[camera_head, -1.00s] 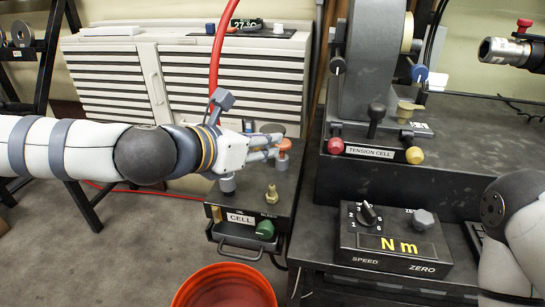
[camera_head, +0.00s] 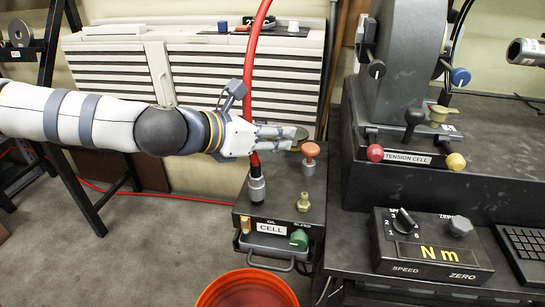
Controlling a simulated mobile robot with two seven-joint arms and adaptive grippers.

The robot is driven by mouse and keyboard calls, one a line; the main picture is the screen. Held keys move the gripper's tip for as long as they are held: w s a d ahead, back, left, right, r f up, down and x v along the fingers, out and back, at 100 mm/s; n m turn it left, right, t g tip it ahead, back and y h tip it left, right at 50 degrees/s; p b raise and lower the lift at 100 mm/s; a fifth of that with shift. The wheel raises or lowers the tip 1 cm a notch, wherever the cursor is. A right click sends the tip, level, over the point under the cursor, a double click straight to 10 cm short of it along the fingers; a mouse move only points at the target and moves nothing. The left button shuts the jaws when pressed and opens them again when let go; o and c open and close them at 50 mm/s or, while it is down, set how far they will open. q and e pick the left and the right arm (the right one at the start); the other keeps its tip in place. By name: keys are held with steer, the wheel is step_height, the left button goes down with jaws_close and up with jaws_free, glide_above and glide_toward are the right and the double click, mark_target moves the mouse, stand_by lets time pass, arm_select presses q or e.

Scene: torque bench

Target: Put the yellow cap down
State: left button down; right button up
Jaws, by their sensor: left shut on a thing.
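My left gripper (camera_head: 287,136) reaches in from the left and is shut on a small round thing, taken as the yellow cap (camera_head: 299,141). It shows a dark face and a thin yellowish edge; the fingers hide part of it. The gripper holds it above the back of the black CELL box (camera_head: 264,211), just left of and behind the orange-red knob (camera_head: 310,153). I cannot tell the gap between cap and knob. My right gripper is not in view.
A red hose (camera_head: 248,85) rises from a grey fitting (camera_head: 257,188) on the box, close by the gripper. A brass fitting (camera_head: 303,202) and a green knob (camera_head: 299,239) are nearer. The tension cell machine (camera_head: 405,60) stands right; an orange bucket (camera_head: 246,290) is below.

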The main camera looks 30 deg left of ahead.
arm_select(q)
steer(key=b, duration=0.2)
glide_above(269, 167)
steer(key=f, duration=0.6)
steer(key=shift+s+d, duration=0.2)
steer(key=shift+s, duration=0.15)
steer(key=f, duration=0.1)
steer(key=f+b, duration=0.1)
steer(key=f, duration=0.2)
steer(key=shift+w+a+f+b, duration=0.15)
steer(key=shift+w+a+b, duration=0.1)
steer(key=shift+w+b, duration=0.15)
steer(key=shift+r, duration=0.3)
steer(key=shift+f, duration=0.3)
steer(key=c, duration=1.3)
jaws_free()
steer(key=shift+r, duration=0.15)
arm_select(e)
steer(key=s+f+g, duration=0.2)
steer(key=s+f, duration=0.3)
